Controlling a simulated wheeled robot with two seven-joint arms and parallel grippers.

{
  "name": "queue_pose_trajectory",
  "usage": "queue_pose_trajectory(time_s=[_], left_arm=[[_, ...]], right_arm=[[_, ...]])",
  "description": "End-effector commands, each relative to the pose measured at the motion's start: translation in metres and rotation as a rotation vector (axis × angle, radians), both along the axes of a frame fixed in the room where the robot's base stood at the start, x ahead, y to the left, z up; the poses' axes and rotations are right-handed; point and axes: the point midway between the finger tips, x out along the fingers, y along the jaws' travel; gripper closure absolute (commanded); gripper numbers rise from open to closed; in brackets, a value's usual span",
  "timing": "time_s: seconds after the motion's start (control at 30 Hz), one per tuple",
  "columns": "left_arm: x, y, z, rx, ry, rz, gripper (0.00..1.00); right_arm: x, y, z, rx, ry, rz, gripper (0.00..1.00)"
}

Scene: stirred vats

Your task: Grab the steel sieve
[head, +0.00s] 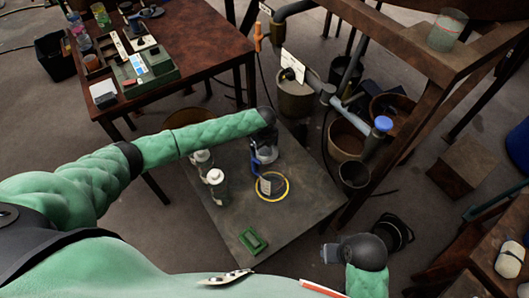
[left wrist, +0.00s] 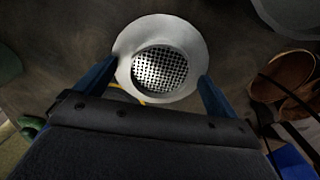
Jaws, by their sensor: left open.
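The steel sieve (left wrist: 160,70) shows in the left wrist view as a pale, round, wide-rimmed piece with a dark perforated mesh in its middle. My left gripper (left wrist: 158,85) is open, with one blue finger on each side of the sieve near its rim. Whether the fingers touch it I cannot tell. In the head view my left gripper (head: 262,155) hangs over the grey low table (head: 305,200), and a pale piece shows beneath it, mostly hidden by the wrist. My right gripper (head: 330,253) is at the lower right, apart from the table; its jaws are unclear.
A yellow-rimmed round item (head: 273,186) lies just in front of my left gripper. Two white-capped bottles (head: 216,178) stand to its left. A green tray (head: 253,241) lies near the front corner. A pipe with a blue cap (head: 383,124) and buckets (head: 347,137) stand right.

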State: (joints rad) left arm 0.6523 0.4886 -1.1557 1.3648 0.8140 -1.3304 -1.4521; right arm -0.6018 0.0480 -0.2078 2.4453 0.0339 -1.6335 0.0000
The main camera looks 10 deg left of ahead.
Motion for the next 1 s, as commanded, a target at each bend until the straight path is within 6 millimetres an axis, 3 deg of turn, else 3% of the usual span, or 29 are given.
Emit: queue_pose_trajectory(time_s=[0.23,0.4,0.5,0.77,1.0], left_arm=[[0.0,0.0,-0.001,0.001,-0.001,0.001,0.06],[0.0,0.001,-0.001,0.001,-0.001,0.001,0.4],[0.0,0.001,-0.001,0.001,-0.001,0.001,0.54],[0.001,0.0,0.001,0.0,-0.001,0.001,0.54],[0.002,0.001,0.031,0.0,-0.004,0.001,0.54]], right_arm=[[-0.004,0.0,-0.004,-0.001,0.013,-0.001,0.64],[-0.005,-0.001,-0.006,-0.002,0.014,0.0,0.64],[-0.005,-0.001,-0.006,-0.004,0.013,0.001,0.64],[-0.003,-0.002,-0.006,-0.007,0.009,0.004,0.64],[0.001,0.003,-0.013,0.008,-0.008,0.009,0.64]])
